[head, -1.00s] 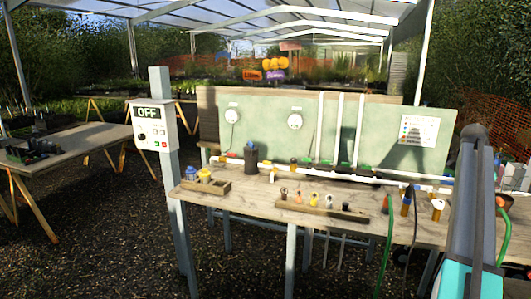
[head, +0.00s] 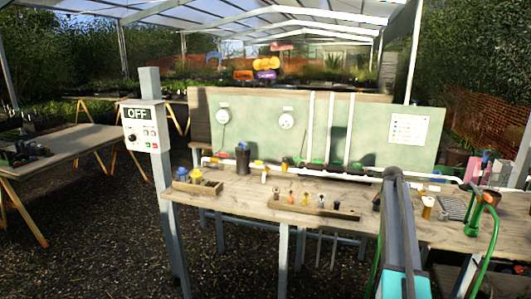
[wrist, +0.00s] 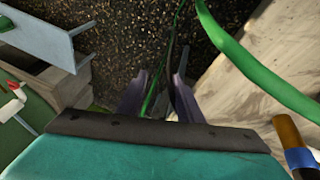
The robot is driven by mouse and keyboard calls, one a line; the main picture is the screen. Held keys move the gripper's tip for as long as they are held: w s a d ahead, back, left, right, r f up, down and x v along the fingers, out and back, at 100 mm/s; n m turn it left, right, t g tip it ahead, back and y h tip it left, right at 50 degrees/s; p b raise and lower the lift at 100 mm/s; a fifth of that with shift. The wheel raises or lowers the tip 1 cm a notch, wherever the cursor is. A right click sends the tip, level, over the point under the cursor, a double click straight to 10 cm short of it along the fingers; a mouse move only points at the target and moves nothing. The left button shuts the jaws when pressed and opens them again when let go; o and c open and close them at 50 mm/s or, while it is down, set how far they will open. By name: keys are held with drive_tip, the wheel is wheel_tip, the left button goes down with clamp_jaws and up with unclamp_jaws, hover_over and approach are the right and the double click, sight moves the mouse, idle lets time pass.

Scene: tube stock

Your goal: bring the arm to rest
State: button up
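My gripper (wrist: 157,95) shows in the wrist view with two dark purple-grey fingers spread apart. The gap between them holds nothing that I can see; a green hose and a dark cable run past beyond it, over the dark gravel. Behind the fingers are a dark bar and the teal body of my wrist. In the head view my grey and teal arm stands at the lower right, in front of the workbench (head: 240,190). My fingers cannot be made out in that view.
On the bench are a wooden rack (head: 328,210) with several small fittings, a wooden tray (head: 190,187) and a dark cylinder (head: 242,158). A green hose (head: 492,240) loops at the right. A control box reading OFF (head: 145,126) stands on a post left. Gravel (head: 90,230) lies open at left.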

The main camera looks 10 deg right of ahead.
drive_tip(key=s+a+f+n+g+y, duration=0.1)
drive_tip(key=s+a+f+n, duration=0.3)
drive_tip(key=a+f, duration=1.15)
drive_tip(key=s+a+f+n+g, duration=0.15)
drive_tip(key=s+a+f, duration=0.45)
drive_tip(key=a+f, duration=1)
drive_tip(key=s+a+f+n, duration=0.4)
drive_tip(key=s+a+n, duration=0.1)
drive_tip(key=s, duration=0.5)
drive_tip(key=s+a+f+n+y, duration=0.1)
drive_tip(key=s+a+f+n, duration=0.4)
drive_tip(key=s+a, duration=0.3)
drive_tip(key=s+a+f+n+y, duration=0.1)
drive_tip(key=s+a+f+n, duration=0.4)
drive_tip(key=s, duration=0.8)
drive_tip(key=shift+s+a, duration=0.15)
drive_tip(key=shift+a, duration=0.6)
drive_tip(key=shift+n, duration=0.25)
